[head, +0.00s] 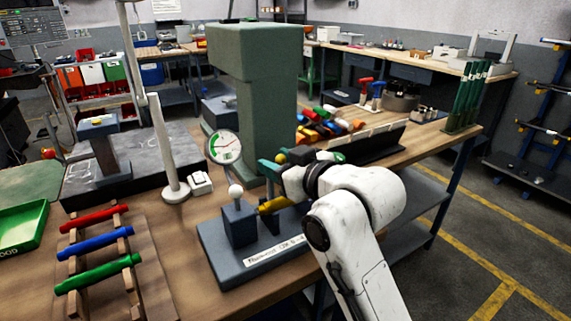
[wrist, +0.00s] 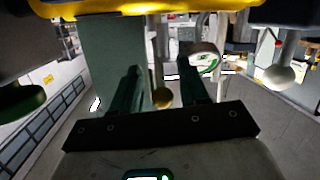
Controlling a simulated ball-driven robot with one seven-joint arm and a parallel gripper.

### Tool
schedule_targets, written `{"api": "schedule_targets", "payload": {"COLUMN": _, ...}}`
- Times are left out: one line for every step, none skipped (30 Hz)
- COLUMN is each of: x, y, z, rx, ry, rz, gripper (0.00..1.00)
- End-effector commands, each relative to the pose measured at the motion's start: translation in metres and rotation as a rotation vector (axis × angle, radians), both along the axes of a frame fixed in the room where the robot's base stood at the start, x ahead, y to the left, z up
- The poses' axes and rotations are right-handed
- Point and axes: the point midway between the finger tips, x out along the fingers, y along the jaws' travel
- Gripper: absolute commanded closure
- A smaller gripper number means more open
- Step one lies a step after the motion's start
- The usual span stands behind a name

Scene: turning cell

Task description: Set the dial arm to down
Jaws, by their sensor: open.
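A blue-grey fixture (head: 245,262) with a white label stands on the bench. It carries a round white dial (head: 223,147), a white ball knob (head: 235,190) on a short stalk, and a yellow bar (head: 274,205). My gripper (head: 268,172) is just right of the dial, above the yellow bar. A yellow ball (head: 281,158) shows beside it. In the wrist view, my green fingers are open, with the yellow ball (wrist: 162,98) between them in the picture; I cannot tell if they touch it. Which part is the dial arm is unclear.
A green machine column (head: 262,100) rises behind the fixture. A white post (head: 165,150) and a rack of red, blue and green bars (head: 100,272) are to the left. A dark trough (head: 365,145) lies behind my arm. Open floor is at right.

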Motion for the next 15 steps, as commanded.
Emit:
{"api": "schedule_targets", "payload": {"x": -0.002, "y": -0.002, "z": 0.000, "rx": 0.001, "ry": 0.000, "rz": -0.001, "gripper": 0.56}}
{"api": "schedule_targets", "payload": {"x": -0.003, "y": -0.004, "z": 0.000, "rx": 0.001, "ry": 0.000, "rz": -0.001, "gripper": 0.56}}
{"api": "schedule_targets", "payload": {"x": -0.006, "y": -0.006, "z": 0.002, "rx": 0.002, "ry": -0.001, "rz": -0.001, "gripper": 0.56}}
{"api": "schedule_targets", "payload": {"x": -0.009, "y": -0.009, "z": 0.002, "rx": 0.002, "ry": -0.001, "rz": -0.001, "gripper": 0.56}}
{"api": "schedule_targets", "payload": {"x": -0.012, "y": -0.012, "z": 0.003, "rx": 0.003, "ry": 0.000, "rz": -0.001, "gripper": 0.56}}
{"api": "schedule_targets", "payload": {"x": -0.017, "y": -0.016, "z": 0.004, "rx": 0.003, "ry": 0.000, "rz": -0.001, "gripper": 0.56}}
{"api": "schedule_targets", "payload": {"x": -0.021, "y": -0.020, "z": 0.005, "rx": 0.003, "ry": -0.001, "rz": -0.001, "gripper": 0.56}}
{"api": "schedule_targets", "payload": {"x": -0.025, "y": -0.024, "z": 0.006, "rx": 0.003, "ry": -0.001, "rz": -0.002, "gripper": 0.56}}
{"api": "schedule_targets", "payload": {"x": -0.031, "y": -0.029, "z": 0.008, "rx": 0.003, "ry": -0.002, "rz": -0.003, "gripper": 0.56}}
{"api": "schedule_targets", "payload": {"x": -0.036, "y": -0.033, "z": 0.009, "rx": 0.003, "ry": -0.001, "rz": -0.002, "gripper": 0.56}}
{"api": "schedule_targets", "payload": {"x": -0.041, "y": -0.037, "z": 0.010, "rx": 0.003, "ry": -0.002, "rz": -0.003, "gripper": 0.56}}
{"api": "schedule_targets", "payload": {"x": -0.046, "y": -0.042, "z": 0.012, "rx": 0.002, "ry": -0.001, "rz": -0.003, "gripper": 0.56}}
{"api": "schedule_targets", "payload": {"x": -0.050, "y": -0.046, "z": 0.013, "rx": 0.003, "ry": -0.002, "rz": -0.003, "gripper": 0.56}}
{"api": "schedule_targets", "payload": {"x": -0.054, "y": -0.049, "z": 0.013, "rx": 0.001, "ry": -0.001, "rz": -0.003, "gripper": 0.56}}
{"api": "schedule_targets", "payload": {"x": -0.059, "y": -0.053, "z": 0.015, "rx": 0.002, "ry": -0.001, "rz": -0.002, "gripper": 0.56}}
